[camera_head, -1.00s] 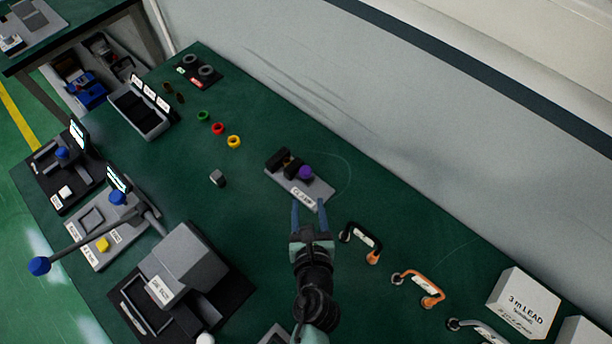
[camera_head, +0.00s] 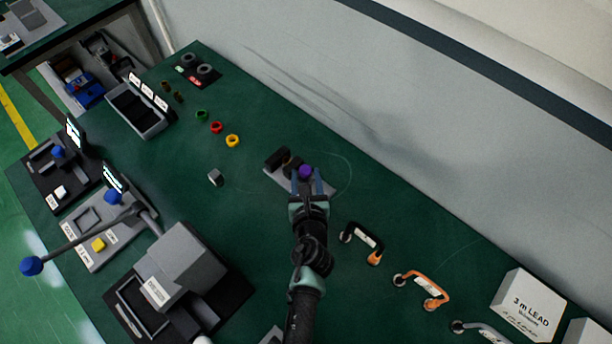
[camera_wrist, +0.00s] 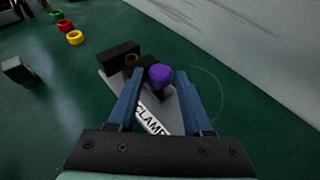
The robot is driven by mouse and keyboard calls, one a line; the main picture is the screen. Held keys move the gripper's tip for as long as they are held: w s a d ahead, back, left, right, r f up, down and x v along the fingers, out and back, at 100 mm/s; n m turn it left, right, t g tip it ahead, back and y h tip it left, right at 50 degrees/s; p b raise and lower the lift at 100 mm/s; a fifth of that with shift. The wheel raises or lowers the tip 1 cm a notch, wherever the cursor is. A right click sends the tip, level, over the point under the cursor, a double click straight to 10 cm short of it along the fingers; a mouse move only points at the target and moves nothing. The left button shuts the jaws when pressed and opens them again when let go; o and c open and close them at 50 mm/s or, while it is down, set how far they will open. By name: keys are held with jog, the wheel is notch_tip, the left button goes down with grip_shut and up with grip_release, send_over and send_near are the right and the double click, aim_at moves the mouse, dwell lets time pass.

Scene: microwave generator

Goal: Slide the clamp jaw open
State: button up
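The clamp is a grey plate (camera_head: 277,180) with dark jaw blocks (camera_head: 278,159) and a purple knob (camera_head: 305,172), on the green bench. In the wrist view the plate (camera_wrist: 113,89) carries a "CLAMP" label, a black block (camera_wrist: 119,57) and the purple knob (camera_wrist: 160,76). My gripper (camera_head: 308,186) is open over the plate, with its blue fingers on either side of the knob. In the wrist view, my gripper (camera_wrist: 160,97) shows a gap between each finger and the knob. The fingers hide part of the plate and the moving jaw.
Green (camera_head: 201,115), red (camera_head: 216,127) and yellow (camera_head: 232,141) rings and a small grey block (camera_head: 215,177) lie to the left. Cable leads with a black handle (camera_head: 362,238) and an orange handle (camera_head: 427,290) lie to the right. The wall (camera_head: 400,120) rises behind the bench.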

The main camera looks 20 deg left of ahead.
grip_shut()
dwell(1.2)
